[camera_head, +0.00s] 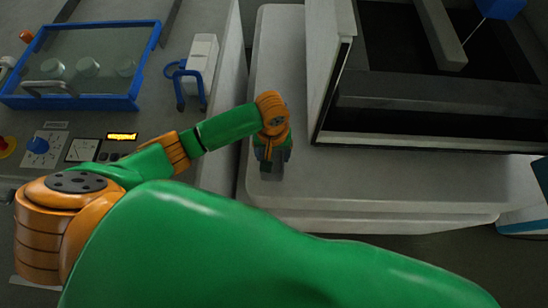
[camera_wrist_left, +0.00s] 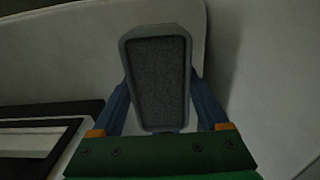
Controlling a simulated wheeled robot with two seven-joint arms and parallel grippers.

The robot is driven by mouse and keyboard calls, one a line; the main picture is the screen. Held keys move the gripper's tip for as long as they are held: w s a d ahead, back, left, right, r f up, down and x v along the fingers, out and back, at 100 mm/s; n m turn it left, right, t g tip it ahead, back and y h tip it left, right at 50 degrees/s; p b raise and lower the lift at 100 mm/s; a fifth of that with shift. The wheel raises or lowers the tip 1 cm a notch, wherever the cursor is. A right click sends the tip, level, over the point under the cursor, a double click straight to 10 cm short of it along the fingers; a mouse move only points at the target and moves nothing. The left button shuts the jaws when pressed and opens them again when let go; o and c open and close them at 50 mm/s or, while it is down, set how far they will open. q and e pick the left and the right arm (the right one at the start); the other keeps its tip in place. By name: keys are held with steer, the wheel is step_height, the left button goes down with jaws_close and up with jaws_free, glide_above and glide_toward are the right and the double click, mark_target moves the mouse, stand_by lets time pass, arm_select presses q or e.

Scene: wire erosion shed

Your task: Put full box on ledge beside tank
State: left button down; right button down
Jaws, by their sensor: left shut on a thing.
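The full box (camera_wrist_left: 158,72) is a small grey open container, tapered in the wrist view and filled with dark grainy material. My left gripper (camera_head: 272,160) is shut on it, with a blue finger on each side in the wrist view. In the head view the box (camera_head: 271,172) is partly hidden by the gripper, over the front left part of the pale ledge (camera_head: 277,50). I cannot tell whether it touches the ledge. The tank (camera_head: 420,104), dark inside with a pale rim, stands right of the gripper. My right gripper is not in view.
A control console with dials (camera_head: 82,149) and a blue-framed glass lid (camera_head: 85,65) is at the left. A white unit with a blue handle (camera_head: 201,60) stands near its right edge. The ledge is clear behind the gripper and along the tank's front (camera_head: 400,180).

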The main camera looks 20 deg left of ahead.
arm_select(q)
steer(key=shift+w+f+b, duration=0.2)
steer(key=shift+f, duration=0.8)
steer(key=shift+w+f+b, duration=0.15)
steer(key=shift+w+f, duration=0.05)
steer(key=shift+f, duration=0.8)
steer(key=shift+f, duration=0.1)
jaws_free()
steer(key=shift+s, duration=0.1)
step_height(320, 180, up, 12)
steer(key=p, duration=0.2)
